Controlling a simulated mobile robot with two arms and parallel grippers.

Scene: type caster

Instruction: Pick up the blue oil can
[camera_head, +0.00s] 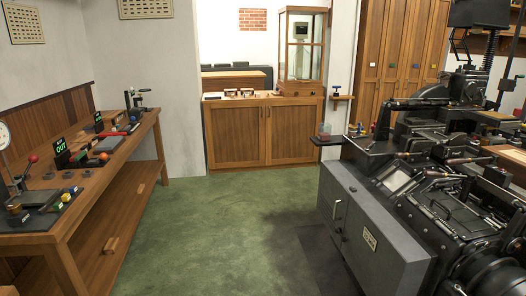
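I cannot make out a blue oil can for certain. A small dark bluish object (336,89) stands on a little wooden wall shelf (342,98) right of the cabinet, too small to identify. Small blue items also show on the left workbench (84,207), one near its front edge (66,196) and one farther back (134,119); their shapes are unclear. Neither of my grippers is in view.
A large dark casting machine (378,228) fills the right side, with a small tray (326,139) sticking out at its left. A wooden cabinet (237,133) with a glass case (302,48) stands at the back. The green floor (215,222) between is clear.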

